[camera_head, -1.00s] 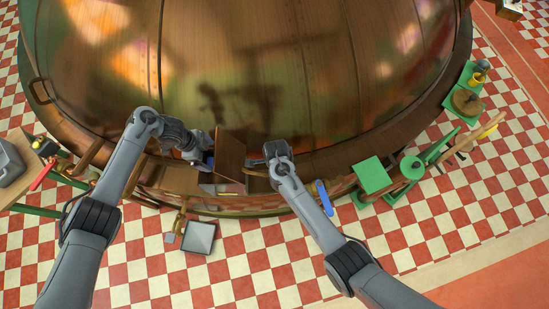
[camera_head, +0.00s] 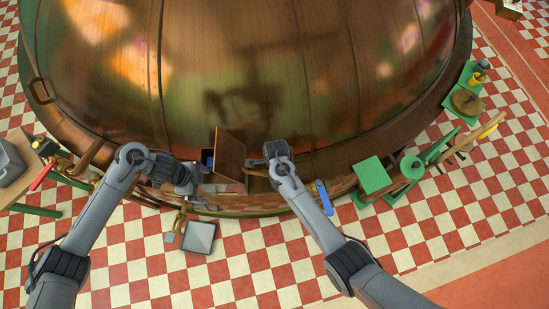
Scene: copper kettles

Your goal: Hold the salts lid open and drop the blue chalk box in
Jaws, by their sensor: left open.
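The brown wooden salts lid (camera_head: 230,153) stands raised, tilted up at the foot of the copper kettle. A blue patch, apparently the blue chalk box (camera_head: 206,157), shows just left of the lid, low at the opening; its exact seating is too small to tell. My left gripper (camera_head: 198,177) is open, just below and left of the blue patch and apart from it. My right gripper (camera_head: 256,163) is at the right side of the raised lid, close to it. Its fingertips are too small to tell whether they touch or grip the lid.
The large copper kettle (camera_head: 280,70) fills the back. A green block (camera_head: 371,175) and a blue object (camera_head: 324,197) lie to the right. A grey square tray (camera_head: 199,238) sits on the checkered floor in front. A grey bin (camera_head: 10,163) is at far left.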

